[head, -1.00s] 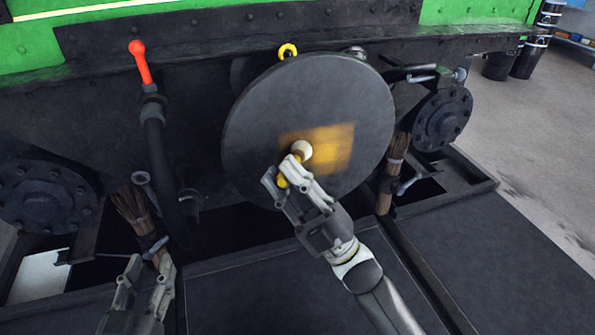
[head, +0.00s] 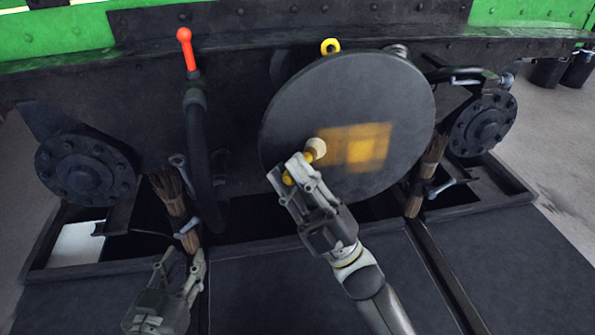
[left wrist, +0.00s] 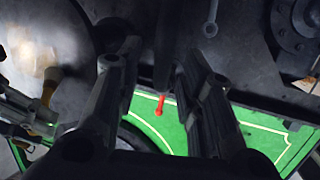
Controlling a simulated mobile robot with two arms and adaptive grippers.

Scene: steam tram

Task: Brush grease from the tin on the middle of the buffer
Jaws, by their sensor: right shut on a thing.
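The buffer (head: 300,100) is a large dark round disc in the middle of the head view, with a yellow grease patch (head: 365,147) around and right of its centre. My right gripper (head: 292,178) is shut on the yellow handle of the brush (head: 317,150). The pale brush tip is at the patch's left edge, against or very close to the disc. The brush also shows in the left wrist view (left wrist: 50,80), in front of the disc (left wrist: 80,50). My left gripper (head: 182,262) is open and empty, low at the left. I see no tin in these frames.
A red-topped pipe with a hose (head: 190,90) hangs left of the buffer. Brown bristly bundles (head: 170,190) hang on either side, the left one just above my left gripper. Bolted round flanges (head: 85,170) stand further out. Dark flat panels (head: 290,285) lie in front.

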